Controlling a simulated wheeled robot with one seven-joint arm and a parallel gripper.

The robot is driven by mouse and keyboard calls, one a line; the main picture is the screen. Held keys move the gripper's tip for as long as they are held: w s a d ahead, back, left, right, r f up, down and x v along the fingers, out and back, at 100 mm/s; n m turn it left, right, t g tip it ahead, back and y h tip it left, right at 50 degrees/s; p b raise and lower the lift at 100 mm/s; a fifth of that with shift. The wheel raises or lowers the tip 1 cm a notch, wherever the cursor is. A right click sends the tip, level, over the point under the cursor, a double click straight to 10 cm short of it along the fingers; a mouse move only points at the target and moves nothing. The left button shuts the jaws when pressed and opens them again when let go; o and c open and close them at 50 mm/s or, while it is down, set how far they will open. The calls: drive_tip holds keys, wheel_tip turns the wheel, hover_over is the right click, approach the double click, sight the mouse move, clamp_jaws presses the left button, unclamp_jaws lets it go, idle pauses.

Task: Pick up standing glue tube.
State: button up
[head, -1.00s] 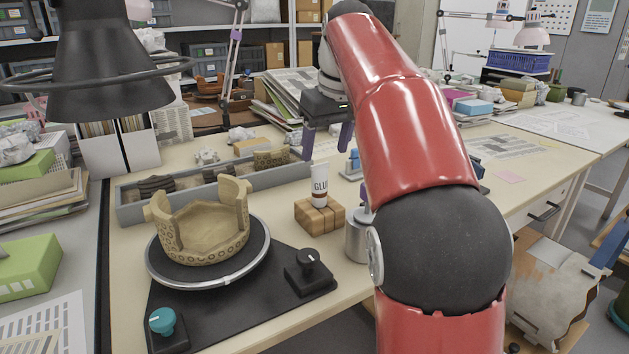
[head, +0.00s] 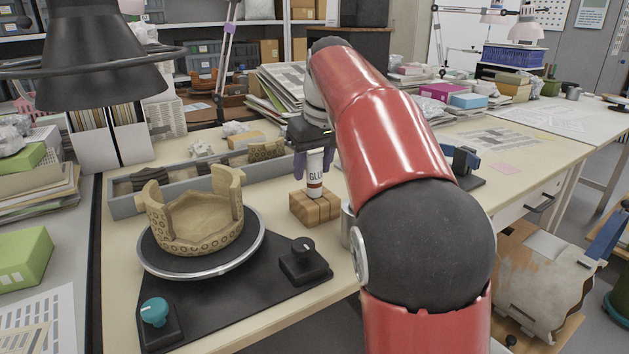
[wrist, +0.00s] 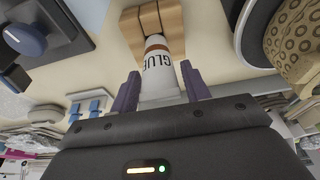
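The white glue tube (head: 315,173), lettered "GLUE" with a brown band, stands upright in a wooden block (head: 316,207). It also shows in the wrist view (wrist: 159,68). My gripper (head: 314,165) is above the block with its purple fingers lowered on either side of the tube. In the wrist view my gripper (wrist: 160,78) has the tube between its fingers, with narrow gaps seen near the fingertips, so it looks open.
A turntable (head: 150,262) with a partly rebuilt tan pot (head: 196,222) stands left of the block. A grey sherd tray (head: 125,207) lies behind it. A black-knobbed control box (head: 304,262) is in front of the block. A blue-and-black device (head: 461,162) stands to the right.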

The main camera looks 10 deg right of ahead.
drive_tip(key=c, duration=0.4)
drive_tip(key=shift+c, duration=0.2)
drive_tip(key=shift+r, duration=0.2)
